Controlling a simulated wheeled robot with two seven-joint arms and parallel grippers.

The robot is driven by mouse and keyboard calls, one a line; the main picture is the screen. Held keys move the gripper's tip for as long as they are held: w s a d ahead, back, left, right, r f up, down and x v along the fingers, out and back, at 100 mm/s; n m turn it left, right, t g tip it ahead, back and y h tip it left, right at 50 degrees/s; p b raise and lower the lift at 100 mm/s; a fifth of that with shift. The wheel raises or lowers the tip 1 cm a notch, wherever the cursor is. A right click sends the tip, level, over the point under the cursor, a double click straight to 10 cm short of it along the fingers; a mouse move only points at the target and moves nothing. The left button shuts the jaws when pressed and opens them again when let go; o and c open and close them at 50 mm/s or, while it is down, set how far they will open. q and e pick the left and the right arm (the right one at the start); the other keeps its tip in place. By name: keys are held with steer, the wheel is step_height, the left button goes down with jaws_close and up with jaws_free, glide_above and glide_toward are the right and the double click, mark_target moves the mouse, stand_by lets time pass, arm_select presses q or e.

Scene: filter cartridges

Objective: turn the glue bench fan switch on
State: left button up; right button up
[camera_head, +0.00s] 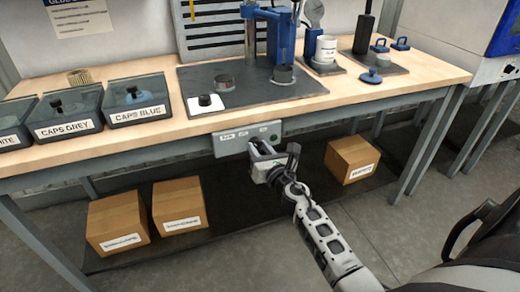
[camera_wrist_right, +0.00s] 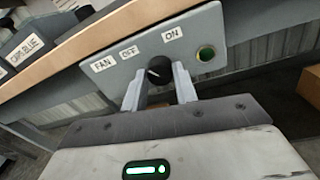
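The fan switch is a black knob (camera_wrist_right: 160,70) on a grey panel (camera_wrist_right: 103,76) under the front edge of the bench. The panel carries FAN, OFF and ON labels. A green round lamp or button (camera_wrist_right: 205,53) sits right of the knob. The small light mark on the knob seems to point toward OFF. In the head view the panel (camera_head: 226,146) is partly covered by my right gripper (camera_head: 258,148). In the right wrist view my right gripper (camera_wrist_right: 160,84) has its fingers on both sides of the knob, seemingly touching it. My left gripper is not in view.
Lidded bins (camera_head: 138,103) stand on the bench (camera_head: 165,130) at the left.

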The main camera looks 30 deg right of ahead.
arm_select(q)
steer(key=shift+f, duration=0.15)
arm_select(e)
steer(key=shift+m, duration=0.4)
steer(key=m+b, duration=0.1)
steer(key=m, duration=0.2)
steer(key=shift+f, duration=0.15)
steer(key=m+b, duration=0.1)
steer(key=m, duration=0.1)
steer(key=shift+m, duration=0.4)
steer(key=m+b, duration=0.1)
steer(key=m, duration=0.2)
steer(key=shift+f+h, duration=0.1)
steer(key=shift+h, duration=0.3)
steer(key=shift+m, duration=1.2)
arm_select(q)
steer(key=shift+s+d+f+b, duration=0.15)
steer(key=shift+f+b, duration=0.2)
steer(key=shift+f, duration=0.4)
arm_select(e)
steer(key=shift+m+t, duration=0.3)
steer(key=shift+m, duration=0.9)
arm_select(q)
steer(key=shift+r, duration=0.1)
